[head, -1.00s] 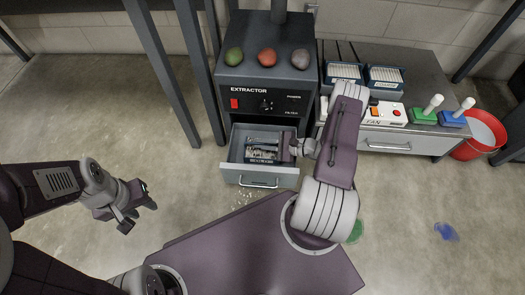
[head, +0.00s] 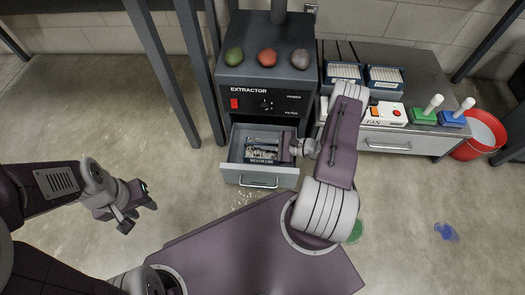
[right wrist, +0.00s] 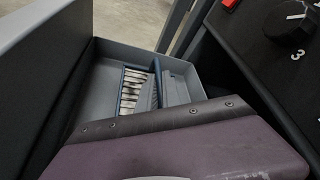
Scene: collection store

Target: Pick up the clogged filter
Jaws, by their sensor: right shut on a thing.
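The clogged filter (head: 262,152) is a blue-framed block with dirty, greyish pleats. It lies in the open grey drawer (head: 258,180) under the black extractor (head: 268,82). My right gripper (head: 284,149) is down in the drawer, shut on the filter's right end in the head view. In the right wrist view the filter's pleats and blue edge (right wrist: 137,91) show inside the drawer, partly covered by my gripper. The contact itself is hidden. My left gripper (head: 134,211) is open and empty over the floor at the left.
Two clean filters (head: 343,72) (head: 385,77) stand on the bench at the right, behind the fan switch box (head: 388,113). Crumbs lie before the drawer; left floor is clear.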

